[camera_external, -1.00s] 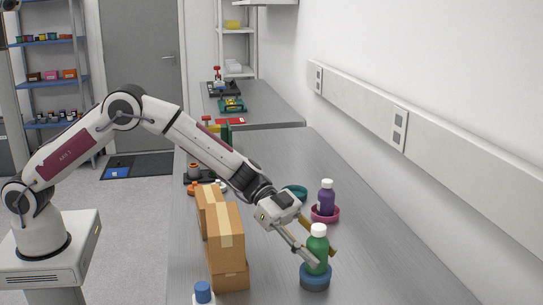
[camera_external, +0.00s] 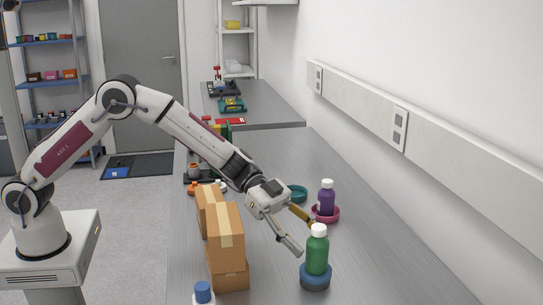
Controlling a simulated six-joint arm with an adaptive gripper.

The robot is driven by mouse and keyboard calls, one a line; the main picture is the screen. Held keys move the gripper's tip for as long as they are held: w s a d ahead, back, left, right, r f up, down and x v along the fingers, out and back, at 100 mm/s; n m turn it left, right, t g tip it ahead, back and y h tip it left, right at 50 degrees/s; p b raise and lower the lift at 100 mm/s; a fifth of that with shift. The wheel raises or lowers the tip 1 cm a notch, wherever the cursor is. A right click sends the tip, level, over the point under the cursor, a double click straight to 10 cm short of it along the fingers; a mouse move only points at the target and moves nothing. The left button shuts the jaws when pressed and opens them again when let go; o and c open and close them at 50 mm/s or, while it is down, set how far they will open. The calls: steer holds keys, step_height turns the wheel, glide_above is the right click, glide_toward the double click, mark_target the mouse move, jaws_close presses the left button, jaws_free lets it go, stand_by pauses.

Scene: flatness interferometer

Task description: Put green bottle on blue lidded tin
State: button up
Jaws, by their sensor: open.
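The green bottle (camera_external: 317,256) with a white cap stands upright on top of the blue lidded tin (camera_external: 315,282), at the front right of the bench. My gripper (camera_external: 306,234) is open and empty. Its fingers are spread behind and to the left of the bottle's cap, apart from the bottle as far as I can see.
Stacked cardboard boxes (camera_external: 228,245) stand left of the tin. A purple bottle (camera_external: 327,197) stands in a pink dish (camera_external: 325,215) behind, near a teal ring (camera_external: 297,193). A blue-capped bottle (camera_external: 203,293) is at the front edge. The bench right of the tin is clear.

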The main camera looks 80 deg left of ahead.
steer(key=v, duration=0.8)
steer(key=shift+a+r, duration=0.1)
steer(key=shift+a, duration=0.05)
stand_by(0.5)
steer(key=s+a+r+n+t+y, duration=0.2)
steer(key=a+r+n+t+y, duration=0.4)
steer(key=a+r, duration=0.8)
steer(key=s+a+r+n+y, duration=0.2)
steer(key=s+a+r+y, duration=0.1)
steer(key=s+a+y, duration=0.25)
steer(key=s+a+n+g+y, duration=0.2)
steer(key=s+a, duration=0.2)
steer(key=s, duration=0.6)
steer(key=s+d+f+n+g+h, duration=0.1)
steer(key=s+f, duration=0.4)
steer(key=s, duration=0.8)
steer(key=s+d+f+g+h, duration=0.1)
steer(key=s+f+g, duration=0.3)
steer(key=s, duration=1)
steer(key=shift+d+f+n+g, duration=0.3)
steer(key=shift+d+f+n, duration=0.1)
steer(key=shift+d+f, duration=0.2)
